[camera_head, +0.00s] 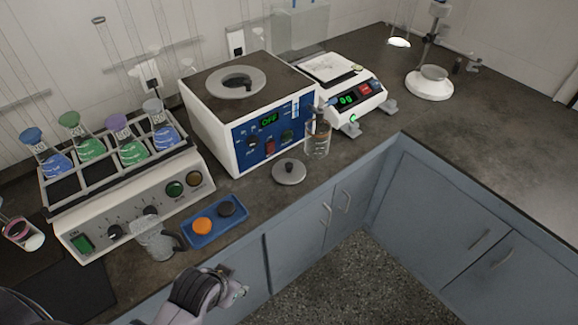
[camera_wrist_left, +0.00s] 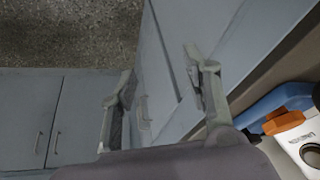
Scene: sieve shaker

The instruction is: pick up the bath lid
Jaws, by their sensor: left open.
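The bath lid, a grey round disc with a dark knob (camera_head: 289,171), lies on the counter in front of the white and blue bath (camera_head: 212,125). The bath has a grey ring with a round opening on top. My left gripper (camera_head: 238,290) is in front of the counter's edge, lower left of the lid and apart from it. In the left wrist view its two fingers (camera_wrist_left: 160,97) are spread with nothing between them. The lid does not show in that view. My right gripper is not in view.
A blue tray (camera_head: 232,232) with an orange and a dark round piece lies left of the lid. A glass jar (camera_head: 318,138) stands close to the lid's right. A glass jug (camera_head: 156,240) and a shaker (camera_head: 130,209) with several flasks stand left. The right counter has free room.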

